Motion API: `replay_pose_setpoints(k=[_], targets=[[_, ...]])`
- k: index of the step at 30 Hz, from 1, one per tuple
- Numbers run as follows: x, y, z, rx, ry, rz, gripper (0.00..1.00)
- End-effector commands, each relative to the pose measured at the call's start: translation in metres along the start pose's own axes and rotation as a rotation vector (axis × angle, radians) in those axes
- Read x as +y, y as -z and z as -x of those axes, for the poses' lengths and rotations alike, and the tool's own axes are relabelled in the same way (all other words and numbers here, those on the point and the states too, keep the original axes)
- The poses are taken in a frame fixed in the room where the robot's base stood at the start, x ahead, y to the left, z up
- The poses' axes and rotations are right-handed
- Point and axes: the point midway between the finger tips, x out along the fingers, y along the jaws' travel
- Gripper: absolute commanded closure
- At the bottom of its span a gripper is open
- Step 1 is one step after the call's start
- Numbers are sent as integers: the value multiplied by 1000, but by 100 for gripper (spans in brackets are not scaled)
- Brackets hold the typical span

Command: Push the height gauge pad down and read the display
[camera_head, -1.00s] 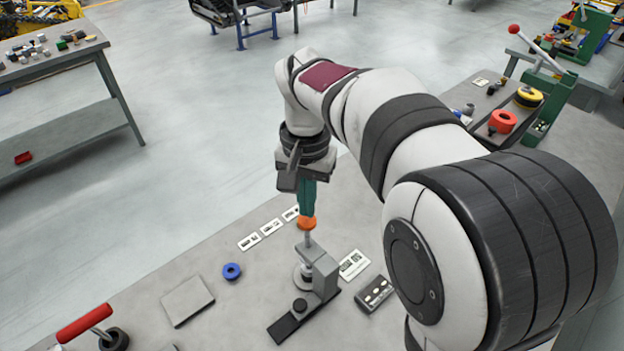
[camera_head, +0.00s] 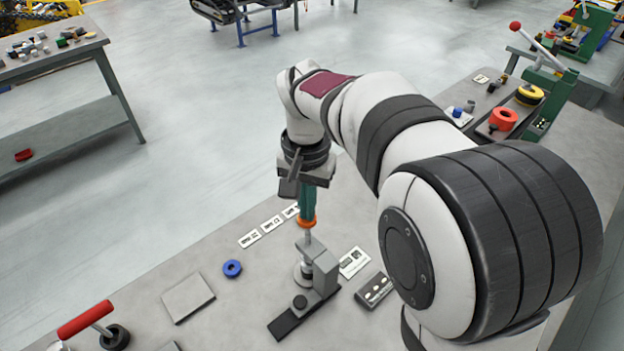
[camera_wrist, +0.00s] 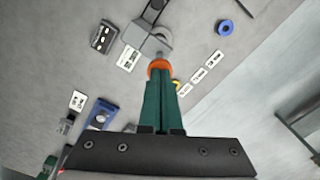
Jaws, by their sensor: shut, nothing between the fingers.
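The height gauge (camera_head: 322,268) stands on the bench with its dark base plate (camera_head: 284,325); it is partly seen at the top of the wrist view (camera_wrist: 150,38). An orange pad (camera_head: 307,222) tops its thin upright rod. My gripper (camera_head: 307,213) is above the pad with its green fingers shut and empty. The fingertips are at the pad and appear to touch it, also in the wrist view (camera_wrist: 160,76); exact contact is hard to tell. A small dark box (camera_head: 374,291) with light marks lies right of the gauge; no reading is legible.
A blue ring (camera_head: 232,268), a grey plate (camera_head: 188,297) and a red-handled tool (camera_head: 86,322) are left of the gauge. White label cards (camera_head: 272,224) lie behind it, and a printed card (camera_head: 353,262) lies beside it. Bare bench shows between these.

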Motion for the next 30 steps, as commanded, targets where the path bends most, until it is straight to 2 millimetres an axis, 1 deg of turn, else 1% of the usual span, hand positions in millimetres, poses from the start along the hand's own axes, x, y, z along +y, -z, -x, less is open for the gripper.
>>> replay_pose_setpoints(k=[5,17,30], targets=[[0,0,-7,0,-1,0,100],[0,0,-8,0,0,0,100],[0,0,-15,0,0,-1,100]])
